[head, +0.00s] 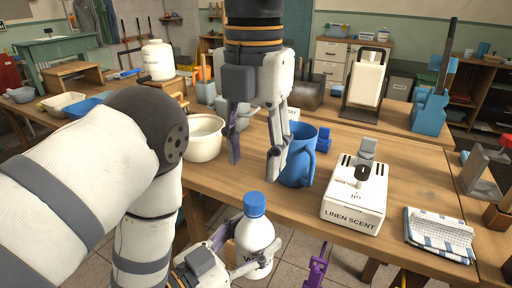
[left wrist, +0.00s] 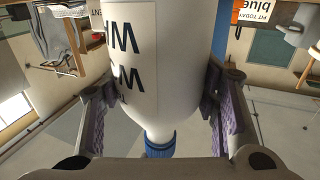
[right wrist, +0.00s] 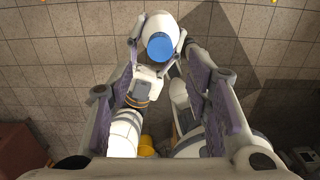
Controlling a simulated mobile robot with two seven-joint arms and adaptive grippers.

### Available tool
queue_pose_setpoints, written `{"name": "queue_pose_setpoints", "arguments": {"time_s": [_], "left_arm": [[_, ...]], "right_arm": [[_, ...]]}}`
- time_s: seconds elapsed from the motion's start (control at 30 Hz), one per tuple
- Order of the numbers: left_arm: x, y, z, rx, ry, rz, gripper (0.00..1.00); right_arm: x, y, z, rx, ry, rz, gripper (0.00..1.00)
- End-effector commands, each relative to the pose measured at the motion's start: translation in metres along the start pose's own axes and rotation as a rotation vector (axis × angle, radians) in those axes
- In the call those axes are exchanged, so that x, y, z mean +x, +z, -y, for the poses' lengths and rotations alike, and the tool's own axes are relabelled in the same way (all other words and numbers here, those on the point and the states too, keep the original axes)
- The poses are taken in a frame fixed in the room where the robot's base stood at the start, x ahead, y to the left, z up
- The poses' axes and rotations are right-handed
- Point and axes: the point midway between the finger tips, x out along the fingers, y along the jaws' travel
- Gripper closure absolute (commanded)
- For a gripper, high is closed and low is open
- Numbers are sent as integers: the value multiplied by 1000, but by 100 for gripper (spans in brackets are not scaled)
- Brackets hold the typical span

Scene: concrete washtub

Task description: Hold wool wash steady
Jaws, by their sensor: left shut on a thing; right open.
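The wool wash is a white bottle (head: 256,238) with a blue cap (head: 254,204), upright in front of the table edge. My left gripper (head: 238,258) is shut on its body; the label is partly hidden in the head view. In the left wrist view the bottle (left wrist: 180,70) stands between both finger pads, cap towards the bottom of the picture. My right gripper (head: 256,165) is open and empty, pointing down, higher than the bottle. In the right wrist view the blue cap (right wrist: 161,46) shows below, beyond the open fingertips, apart from them.
A blue pitcher (head: 297,165) stands close beside my right gripper, partly behind its finger. A white pot (head: 204,140) is left of it. A linen scent box (head: 355,195) and a checked cloth (head: 440,233) lie to the right. A purple clamp-like thing (head: 316,270) shows below the table edge.

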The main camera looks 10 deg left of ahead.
Motion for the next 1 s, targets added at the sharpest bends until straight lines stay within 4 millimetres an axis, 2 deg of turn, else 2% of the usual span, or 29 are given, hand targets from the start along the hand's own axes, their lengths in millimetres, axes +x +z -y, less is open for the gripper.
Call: {"name": "queue_pose_setpoints", "arguments": {"time_s": [0.3,0.7,0.83,1.0], "left_arm": [[0,-2,0,1,0,-5,100],[0,-2,0,1,0,-4,100],[0,-2,0,1,0,-5,100],[0,-2,0,1,0,-5,100]], "right_arm": [[4,0,0,1,-1,0,55],[66,0,0,3,-1,-2,55],[76,0,0,2,0,0,55],[80,0,0,3,1,1,55]]}}
